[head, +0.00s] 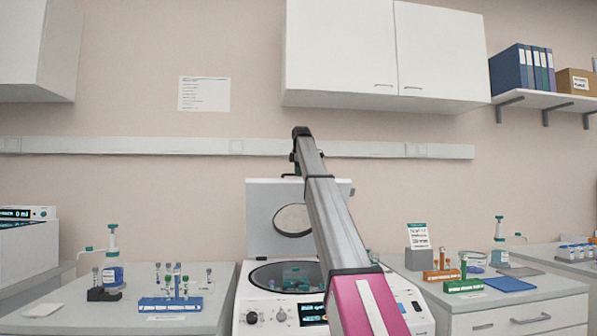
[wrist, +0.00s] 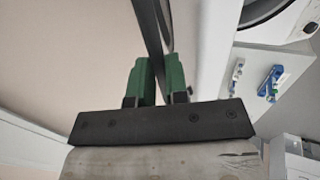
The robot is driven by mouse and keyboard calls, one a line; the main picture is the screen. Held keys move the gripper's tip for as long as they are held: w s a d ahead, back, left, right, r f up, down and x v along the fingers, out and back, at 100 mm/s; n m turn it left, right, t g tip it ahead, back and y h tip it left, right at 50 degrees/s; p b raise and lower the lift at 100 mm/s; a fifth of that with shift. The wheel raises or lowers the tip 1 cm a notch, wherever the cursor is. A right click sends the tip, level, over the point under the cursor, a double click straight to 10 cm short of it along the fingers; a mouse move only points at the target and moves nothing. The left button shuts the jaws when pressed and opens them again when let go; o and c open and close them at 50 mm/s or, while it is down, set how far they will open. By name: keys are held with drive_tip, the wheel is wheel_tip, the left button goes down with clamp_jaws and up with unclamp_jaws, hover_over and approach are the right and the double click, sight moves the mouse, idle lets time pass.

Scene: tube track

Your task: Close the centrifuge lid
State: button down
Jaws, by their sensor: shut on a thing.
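The centrifuge (head: 262,312) stands on the bench in the middle of the head view, with dials and a lit display on its front and its round bowl exposed. Its grey lid (head: 262,205), with a round window, stands upright behind the bowl. My gripper (head: 292,174) is at the lid's top edge, partly hidden by my arm. In the wrist view, the green fingers of my gripper (wrist: 157,80) are shut on the lid's dark edge (wrist: 150,35), which runs between them. My arm covers the right part of the lid and bowl.
A blue tube rack (head: 170,304) and a bottle (head: 112,275) stand on the left bench. On the right bench are a green rack (head: 463,287), an orange rack (head: 441,275) and a blue mat (head: 510,285). White wall cupboards (head: 385,45) hang above the lid.

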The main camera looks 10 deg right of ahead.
drive_tip(key=s+f+t, duration=0.3)
drive_tip(key=s+f, duration=0.5)
drive_tip(key=s, duration=0.4)
drive_tip(key=s+f+t, duration=0.1)
drive_tip(key=s+f, duration=0.4)
drive_tip(key=f, duration=0.5)
drive_tip(key=s+f+t, duration=0.2)
drive_tip(key=s+f, duration=0.3)
drive_tip(key=f, duration=0.5)
drive_tip(key=s+f+t, duration=0.2)
drive_tip(key=s+f, duration=0.3)
drive_tip(key=f, duration=0.5)
drive_tip(key=shift+f, duration=0.25)
drive_tip(key=shift+s+f, duration=0.2)
drive_tip(key=shift+f, duration=0.85)
drive_tip(key=c, duration=1.1)
unclamp_jaws()
drive_tip(key=shift+f, duration=0.1)
drive_tip(key=shift+c, duration=0.2)
drive_tip(key=shift+w, duration=0.1)
drive_tip(key=shift+r, duration=0.25)
drive_tip(key=v, duration=1)
drive_tip(key=shift+s+r, duration=0.1)
drive_tip(key=shift+s, duration=0.3)
